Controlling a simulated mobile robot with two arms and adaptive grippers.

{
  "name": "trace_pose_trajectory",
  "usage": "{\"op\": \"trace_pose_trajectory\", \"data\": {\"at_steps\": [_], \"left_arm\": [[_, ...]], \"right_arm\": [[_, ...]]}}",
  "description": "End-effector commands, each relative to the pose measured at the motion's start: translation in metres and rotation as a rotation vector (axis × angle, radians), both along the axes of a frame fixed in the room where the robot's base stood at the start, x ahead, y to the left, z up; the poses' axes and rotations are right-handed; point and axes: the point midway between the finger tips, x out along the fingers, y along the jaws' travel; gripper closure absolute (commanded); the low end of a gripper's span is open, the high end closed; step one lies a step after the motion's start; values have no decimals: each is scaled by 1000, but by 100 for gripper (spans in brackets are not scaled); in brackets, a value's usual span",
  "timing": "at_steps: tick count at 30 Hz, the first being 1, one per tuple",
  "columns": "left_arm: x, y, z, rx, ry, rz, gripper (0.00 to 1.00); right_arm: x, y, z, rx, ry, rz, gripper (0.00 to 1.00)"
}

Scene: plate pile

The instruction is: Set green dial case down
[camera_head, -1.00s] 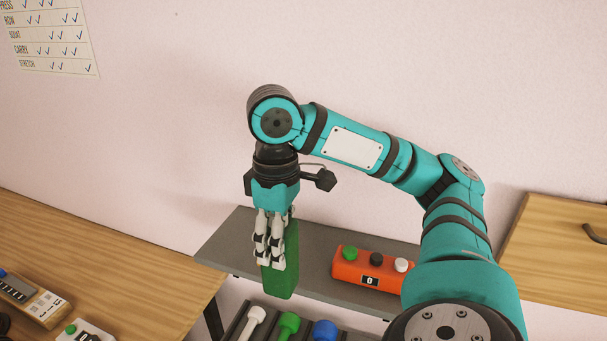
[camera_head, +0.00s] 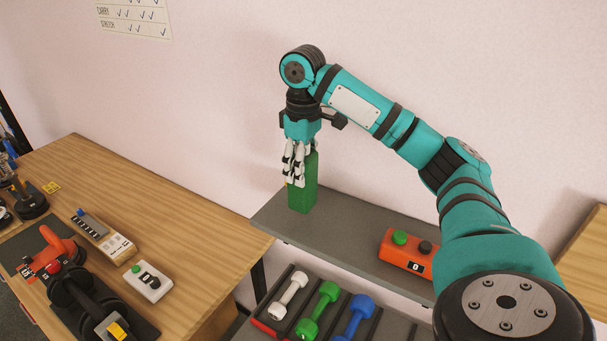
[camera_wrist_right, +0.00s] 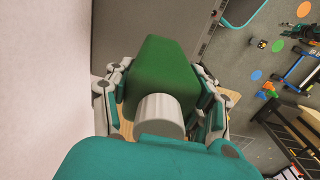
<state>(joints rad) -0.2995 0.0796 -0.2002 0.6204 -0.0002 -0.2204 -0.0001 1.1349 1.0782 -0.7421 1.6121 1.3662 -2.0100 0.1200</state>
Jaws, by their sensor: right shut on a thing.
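The green dial case (camera_head: 304,190) is a tall green block, upright at the left part of the grey shelf (camera_head: 346,228). My right gripper (camera_head: 297,178) points down and is shut on the case from above. In the right wrist view the green case (camera_wrist_right: 166,72) sits between both fingers of my right gripper (camera_wrist_right: 160,100), with a pale grey round part (camera_wrist_right: 159,117) towards the palm. The case's lower end is at the shelf surface; I cannot tell whether it touches. My left gripper is not in view.
An orange box (camera_head: 404,254) with buttons stands on the shelf to the right. Below is a rack with white (camera_head: 288,297), green (camera_head: 318,311) and blue (camera_head: 354,320) dumbbells. A wooden desk (camera_head: 150,195) with devices is at the left. The shelf between case and orange box is clear.

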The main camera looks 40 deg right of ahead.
Motion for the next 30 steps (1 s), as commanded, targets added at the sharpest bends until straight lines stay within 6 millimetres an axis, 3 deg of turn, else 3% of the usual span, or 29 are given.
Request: {"op": "trace_pose_trajectory", "data": {"at_steps": [10, 21, 22, 27, 30], "left_arm": [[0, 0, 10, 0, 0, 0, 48], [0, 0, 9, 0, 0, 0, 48], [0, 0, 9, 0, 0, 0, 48], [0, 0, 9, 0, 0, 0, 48], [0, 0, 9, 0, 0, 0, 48]], "right_arm": [[1, -1, -32, -2, -1, -1, 100], [2, -1, -38, 0, -2, -1, 100], [1, -1, -38, -1, 0, -1, 43], [1, -1, -38, -1, 0, -1, 21], [1, -1, -38, -1, 0, -1, 21]]}}
